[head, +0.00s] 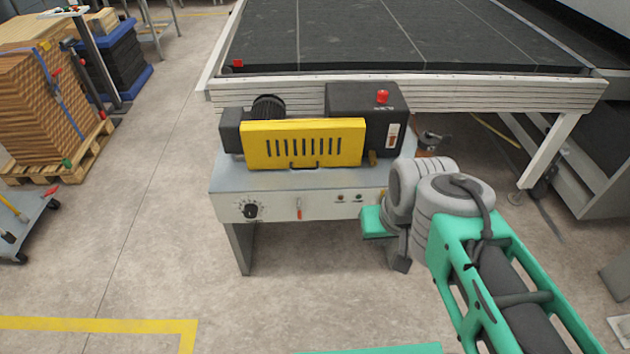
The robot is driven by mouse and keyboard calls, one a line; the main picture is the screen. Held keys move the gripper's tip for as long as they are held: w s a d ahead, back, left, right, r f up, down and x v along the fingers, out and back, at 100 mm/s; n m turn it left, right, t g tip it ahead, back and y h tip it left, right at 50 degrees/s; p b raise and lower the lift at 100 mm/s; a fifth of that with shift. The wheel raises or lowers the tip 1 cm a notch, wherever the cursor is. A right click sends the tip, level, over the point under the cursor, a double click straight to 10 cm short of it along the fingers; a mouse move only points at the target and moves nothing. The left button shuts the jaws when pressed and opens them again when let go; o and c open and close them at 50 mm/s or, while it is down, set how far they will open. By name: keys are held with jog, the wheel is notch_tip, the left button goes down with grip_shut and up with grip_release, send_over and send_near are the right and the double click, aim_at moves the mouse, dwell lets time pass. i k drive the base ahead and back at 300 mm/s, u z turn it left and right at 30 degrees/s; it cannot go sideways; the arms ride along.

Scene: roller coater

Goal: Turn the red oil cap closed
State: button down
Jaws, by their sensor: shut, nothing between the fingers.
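The red oil cap (382,96) sits on top of the black housing (350,100), at the right end of the machine on the grey bench. It looks upright; how far it is turned cannot be made out. My arm comes in from the lower right, and its grey and green wrist stands in front of the bench's right corner. My gripper (401,264), the small dark grey end below the wrist, is shut and empty. It is well below the cap and apart from it. Its fingers are small and partly hidden by my arm.
A yellow slotted guard (303,143) and a dark motor (268,107) stand left of the housing. The bench front (278,207) carries a dial and a red switch. A white-framed conveyor (420,92) runs close behind.

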aim_at(382, 97)
jog(key=u, duration=0.8)
jog(key=i, duration=1.5)
jog(key=z, duration=0.85)
jog(key=i, duration=0.35)
jog(key=z, duration=0.4)
jog(key=k, duration=0.25)
jog(key=z, duration=1.6)
jog(key=i, duration=0.75)
jog(key=u, duration=0.45)
